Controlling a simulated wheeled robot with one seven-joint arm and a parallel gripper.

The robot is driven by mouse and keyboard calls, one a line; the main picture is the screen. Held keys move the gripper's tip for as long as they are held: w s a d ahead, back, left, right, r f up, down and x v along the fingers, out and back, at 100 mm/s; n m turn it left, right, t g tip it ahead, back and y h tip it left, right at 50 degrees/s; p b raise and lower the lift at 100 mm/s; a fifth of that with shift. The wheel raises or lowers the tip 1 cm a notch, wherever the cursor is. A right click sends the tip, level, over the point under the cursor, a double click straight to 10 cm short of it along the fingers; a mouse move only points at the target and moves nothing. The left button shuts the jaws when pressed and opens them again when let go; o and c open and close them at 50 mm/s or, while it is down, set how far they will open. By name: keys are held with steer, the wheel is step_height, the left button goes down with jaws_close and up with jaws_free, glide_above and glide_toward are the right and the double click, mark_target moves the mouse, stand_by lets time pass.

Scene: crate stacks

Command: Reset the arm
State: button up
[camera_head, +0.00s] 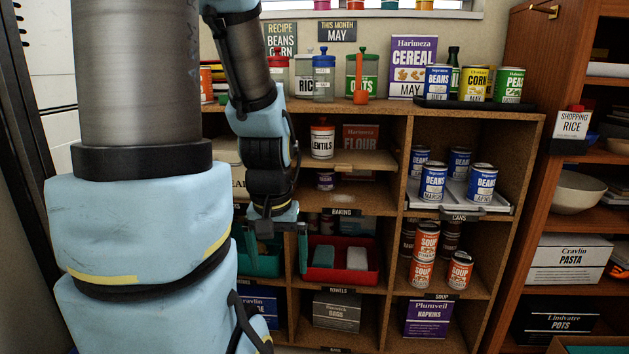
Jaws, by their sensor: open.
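My arm is blue and grey and fills the left part of the head camera view. It bends over at the top and hangs down in front of the shelf unit.
The shelf unit (479,113) stands ahead. A red bin (343,276) and teal bin (262,265) are close to my gripper. A tray (462,203) holds blue bean cans. Soup cans (459,270) stand below. A brown cabinet (541,62) is at the right.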

step_height(320, 180, up, 29)
steer(key=p, duration=2.7)
steer(key=shift+r, duration=0.15)
steer(key=shift+c, duration=0.2)
